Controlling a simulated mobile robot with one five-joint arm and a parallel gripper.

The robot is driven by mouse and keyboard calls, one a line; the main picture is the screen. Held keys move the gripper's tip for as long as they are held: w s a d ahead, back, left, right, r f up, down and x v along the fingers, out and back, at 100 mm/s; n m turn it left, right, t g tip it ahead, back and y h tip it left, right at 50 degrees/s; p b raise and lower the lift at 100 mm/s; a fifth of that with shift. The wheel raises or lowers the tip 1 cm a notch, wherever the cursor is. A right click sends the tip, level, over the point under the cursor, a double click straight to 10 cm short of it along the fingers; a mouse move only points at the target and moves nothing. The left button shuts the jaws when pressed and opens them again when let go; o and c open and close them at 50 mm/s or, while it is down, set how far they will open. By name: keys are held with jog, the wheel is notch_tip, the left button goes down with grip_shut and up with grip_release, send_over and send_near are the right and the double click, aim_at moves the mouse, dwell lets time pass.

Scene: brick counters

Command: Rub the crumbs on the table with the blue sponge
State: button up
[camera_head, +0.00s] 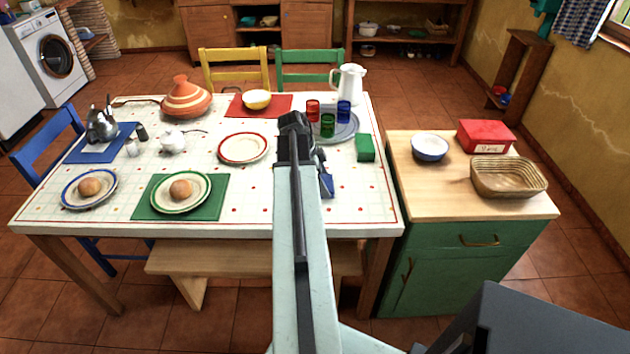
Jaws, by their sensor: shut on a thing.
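My arm reaches over the white table (235,195), and its wrist bends down past the middle. My gripper (319,162) is mostly hidden behind my own arm. It is shut on the blue sponge (327,186), of which only a blue part shows just right of my arm, low over or on the tabletop. I cannot tell whether the sponge touches the cloth. Small red and orange specks dot the white cloth. I cannot tell crumbs from the cloth's pattern, and any behind my arm are hidden.
Right of my arm are a tray (347,134) with red, green and blue cups, a green block (365,148) and a white pitcher (348,83). A green cabinet (440,265) stands at right.

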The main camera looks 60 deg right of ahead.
jog(key=shift+s+d, duration=0.15)
jog(key=shift+s, duration=0.15)
jog(key=shift+s+a+f, duration=0.1)
jog(key=shift+s+a, duration=0.2)
jog(key=shift+a, duration=0.3)
jog(key=shift+s+a, duration=0.25)
jog(key=shift+a, duration=0.35)
jog(key=shift+w, duration=0.15)
